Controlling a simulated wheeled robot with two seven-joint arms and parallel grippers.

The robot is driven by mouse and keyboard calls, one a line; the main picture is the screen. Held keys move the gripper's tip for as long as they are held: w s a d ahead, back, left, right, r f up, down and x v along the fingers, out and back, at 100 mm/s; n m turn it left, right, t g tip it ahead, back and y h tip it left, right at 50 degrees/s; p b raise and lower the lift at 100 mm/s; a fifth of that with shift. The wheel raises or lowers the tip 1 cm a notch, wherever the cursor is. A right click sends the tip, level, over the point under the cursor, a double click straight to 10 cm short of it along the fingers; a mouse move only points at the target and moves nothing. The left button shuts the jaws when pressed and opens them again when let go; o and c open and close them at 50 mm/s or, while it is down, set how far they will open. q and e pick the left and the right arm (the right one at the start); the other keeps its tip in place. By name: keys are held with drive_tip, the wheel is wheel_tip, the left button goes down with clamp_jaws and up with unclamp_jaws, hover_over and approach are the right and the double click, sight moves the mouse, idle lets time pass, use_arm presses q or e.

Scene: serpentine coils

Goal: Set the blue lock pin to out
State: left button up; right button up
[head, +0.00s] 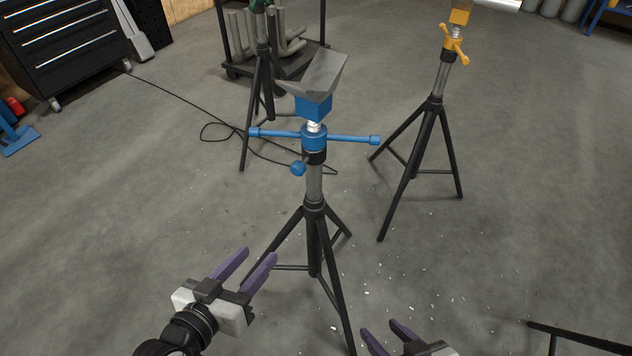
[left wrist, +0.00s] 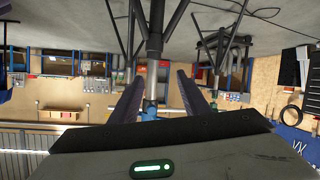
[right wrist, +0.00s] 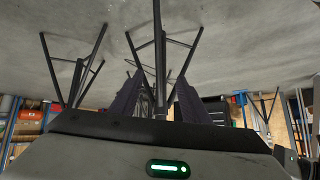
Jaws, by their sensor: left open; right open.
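The blue lock pin (head: 298,168) is a round knob on the left side of the dark collar of the nearest stand, just below its blue crossbar handle (head: 314,137). How far out the pin sits is too small to tell. The stand's grey post (head: 314,184) rises from a black tripod (head: 314,232), with a grey V-shaped head (head: 320,76) on top. My left gripper (head: 261,254) is open and empty, below and left of the pin, apart from the stand. My right gripper (head: 380,328) is open and empty at the bottom, right of the tripod leg.
A stand with an orange handle (head: 455,44) is at the back right. A stand with a green top (head: 258,5) and a cart of grey pipes (head: 280,40) are behind. A black tool chest (head: 68,50) stands back left. A black cable (head: 190,105) crosses the floor.

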sight(295, 171)
use_arm(q)
drive_tip(key=w+d+r+h+b, duration=0.1)
drive_tip(key=w+d+r, duration=0.2)
drive_tip(key=w, duration=0.2)
drive_tip(key=w+d+r+t+h+b, duration=0.1)
drive_tip(key=w+d+r+b, duration=0.1)
drive_tip(key=w, duration=0.3)
drive_tip(key=w+d+r+m+t+h+b, duration=0.1)
drive_tip(key=w+d+r+h+b, duration=0.1)
drive_tip(key=w+d+r, duration=0.1)
drive_tip(key=shift+w+d+r, duration=0.2)
drive_tip(key=shift+w+d, duration=0.05)
drive_tip(key=shift+w, duration=0.25)
drive_tip(key=shift+w+d+r, duration=0.15)
drive_tip(key=shift+w+d, duration=0.1)
drive_tip(key=shift+w, duration=0.2)
drive_tip(key=shift+w+d, duration=0.3)
drive_tip(key=shift+w, duration=0.2)
clamp_jaws()
